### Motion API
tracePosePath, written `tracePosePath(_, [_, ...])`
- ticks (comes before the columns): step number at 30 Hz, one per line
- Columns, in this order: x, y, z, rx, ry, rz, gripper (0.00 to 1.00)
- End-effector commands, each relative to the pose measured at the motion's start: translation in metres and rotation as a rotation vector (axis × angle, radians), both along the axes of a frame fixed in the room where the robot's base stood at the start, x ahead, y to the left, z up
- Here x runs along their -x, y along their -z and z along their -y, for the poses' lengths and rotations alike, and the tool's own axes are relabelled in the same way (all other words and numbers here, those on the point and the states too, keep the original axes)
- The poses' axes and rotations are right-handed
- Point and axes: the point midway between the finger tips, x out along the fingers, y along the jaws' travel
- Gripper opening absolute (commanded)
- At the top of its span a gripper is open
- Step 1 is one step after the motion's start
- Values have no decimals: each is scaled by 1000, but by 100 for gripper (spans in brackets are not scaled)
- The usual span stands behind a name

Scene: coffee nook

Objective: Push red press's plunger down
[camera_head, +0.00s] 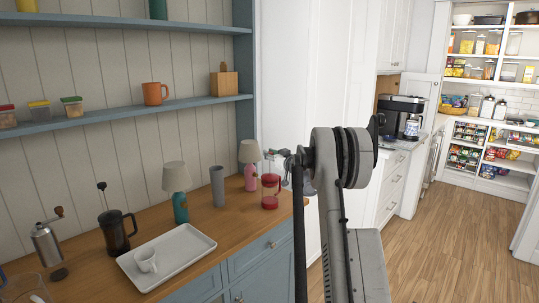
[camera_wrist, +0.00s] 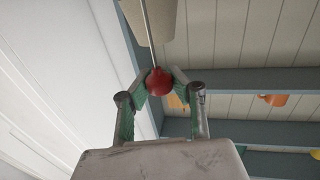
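In the head view my gripper (camera_head: 281,158) is small, just above the press, and partly hidden by my arm. The rod's lower end is hidden in the wrist view.
A pink lamp (camera_head: 249,163) stands just behind the press, with a grey cylinder (camera_head: 217,186) and a teal lamp (camera_head: 178,190) further left. A black press (camera_head: 115,231) and a white tray (camera_head: 190,247) with a mug stand nearer. A blue shelf (camera_head: 120,113) runs above.

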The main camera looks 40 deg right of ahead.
Motion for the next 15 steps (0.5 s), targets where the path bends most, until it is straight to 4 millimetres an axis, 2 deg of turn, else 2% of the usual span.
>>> tracePosePath(1, [0,0,0,0,0,0,6])
tracePosePath(3, [0,0,0,0,0,0,0])
tracePosePath(15, [0,4,0,0,0,0,0])
